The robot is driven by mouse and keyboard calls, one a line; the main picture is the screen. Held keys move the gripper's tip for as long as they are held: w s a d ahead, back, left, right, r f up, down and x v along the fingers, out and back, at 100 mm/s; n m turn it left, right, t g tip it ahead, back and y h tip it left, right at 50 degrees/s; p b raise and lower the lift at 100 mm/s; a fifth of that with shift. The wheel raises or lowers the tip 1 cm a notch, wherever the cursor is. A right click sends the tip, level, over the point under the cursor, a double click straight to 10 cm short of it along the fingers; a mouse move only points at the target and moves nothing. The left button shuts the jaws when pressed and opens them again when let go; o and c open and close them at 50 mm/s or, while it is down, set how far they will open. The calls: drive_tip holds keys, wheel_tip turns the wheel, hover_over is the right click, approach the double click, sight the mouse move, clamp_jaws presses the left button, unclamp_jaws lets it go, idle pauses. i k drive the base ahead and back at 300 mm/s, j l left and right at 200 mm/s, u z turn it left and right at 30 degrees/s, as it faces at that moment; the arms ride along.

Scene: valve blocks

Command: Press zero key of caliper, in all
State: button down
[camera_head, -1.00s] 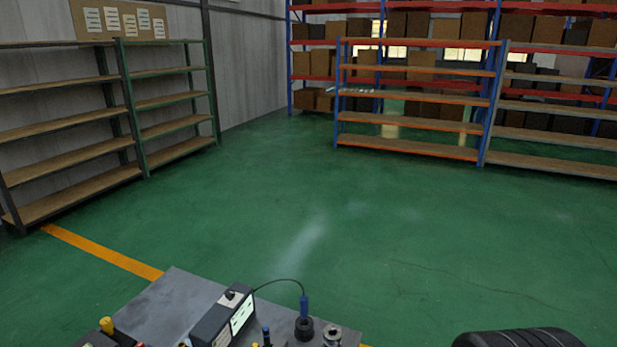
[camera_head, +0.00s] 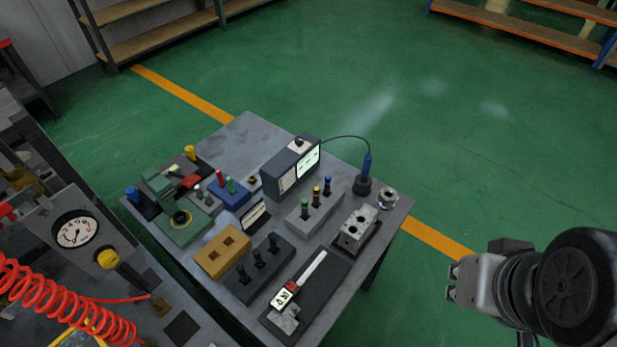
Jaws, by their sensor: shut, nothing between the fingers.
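The caliper (camera_head: 312,268) lies on a dark mat (camera_head: 331,285) at the near right of the grey table (camera_head: 237,136). Its pale beam points away from me, and its display head (camera_head: 286,295) is at the near end. The display's digits and the keys are too small to read or tell apart. My gripper (camera_head: 452,282) is at the right of the view, over the floor and beyond the table's right edge. It is shut and empty, well apart from the caliper.
A metal valve block (camera_head: 356,229) stands right of the caliper, a dark block with black pegs (camera_head: 262,266) to its left. Behind are a meter box (camera_head: 291,168) and a probe stand (camera_head: 363,184). A bench with a gauge (camera_head: 76,232) and red coiled hose (camera_head: 62,303) is at left. The floor at right is clear.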

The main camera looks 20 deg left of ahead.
sight(291, 285)
drive_tip(key=u, duration=1.55)
